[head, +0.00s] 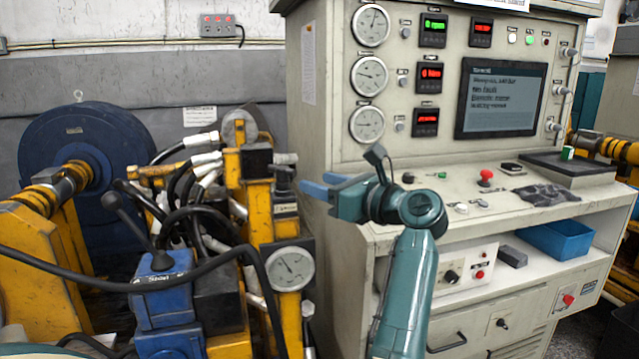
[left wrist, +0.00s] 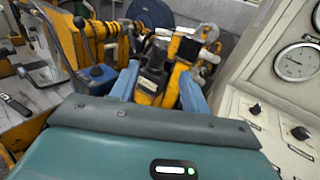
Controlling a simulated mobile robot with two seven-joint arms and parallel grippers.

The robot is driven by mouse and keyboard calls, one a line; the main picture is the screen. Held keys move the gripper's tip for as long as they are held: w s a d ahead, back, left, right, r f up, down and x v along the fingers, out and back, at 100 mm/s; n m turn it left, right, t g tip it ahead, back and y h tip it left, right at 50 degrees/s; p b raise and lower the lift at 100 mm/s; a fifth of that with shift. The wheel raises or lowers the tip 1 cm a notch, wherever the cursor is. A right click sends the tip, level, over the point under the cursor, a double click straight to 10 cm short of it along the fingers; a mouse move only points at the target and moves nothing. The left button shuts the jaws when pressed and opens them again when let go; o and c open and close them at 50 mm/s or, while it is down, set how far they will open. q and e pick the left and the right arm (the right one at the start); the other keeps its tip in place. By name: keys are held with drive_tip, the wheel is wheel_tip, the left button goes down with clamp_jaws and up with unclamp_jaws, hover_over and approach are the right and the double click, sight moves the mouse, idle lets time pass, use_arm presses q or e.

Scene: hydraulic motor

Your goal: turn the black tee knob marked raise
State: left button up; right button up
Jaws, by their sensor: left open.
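My right gripper is out of view.
A pressure gauge (head: 290,268) sits below the valve. Black hoses and a blue lever unit (head: 162,290) crowd the left. The control cabinet (head: 335,130) stands close on the right, its sloped desk holding a red knob (head: 486,176). A blue bin (head: 556,240) is on its shelf.

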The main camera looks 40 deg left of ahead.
sight(295, 172)
use_arm(q)
drive_tip(key=a+n+g+p, duration=0.1)
drive_tip(key=a, duration=0.2)
drive_tip(key=w+a+n+g+p, duration=0.1)
drive_tip(key=a+n+p, duration=0.1)
drive_tip(key=a, duration=0.2)
drive_tip(key=a+n+g+p, duration=0.1)
drive_tip(key=a, duration=0.3)
drive_tip(key=shift+w+a+r+g+p, duration=0.1)
drive_tip(key=shift+w+r+g+p, duration=0.1)
drive_tip(key=shift+g+p, duration=0.2)
drive_tip(key=shift+a+f, duration=0.15)
drive_tip(key=shift+a, duration=0.6)
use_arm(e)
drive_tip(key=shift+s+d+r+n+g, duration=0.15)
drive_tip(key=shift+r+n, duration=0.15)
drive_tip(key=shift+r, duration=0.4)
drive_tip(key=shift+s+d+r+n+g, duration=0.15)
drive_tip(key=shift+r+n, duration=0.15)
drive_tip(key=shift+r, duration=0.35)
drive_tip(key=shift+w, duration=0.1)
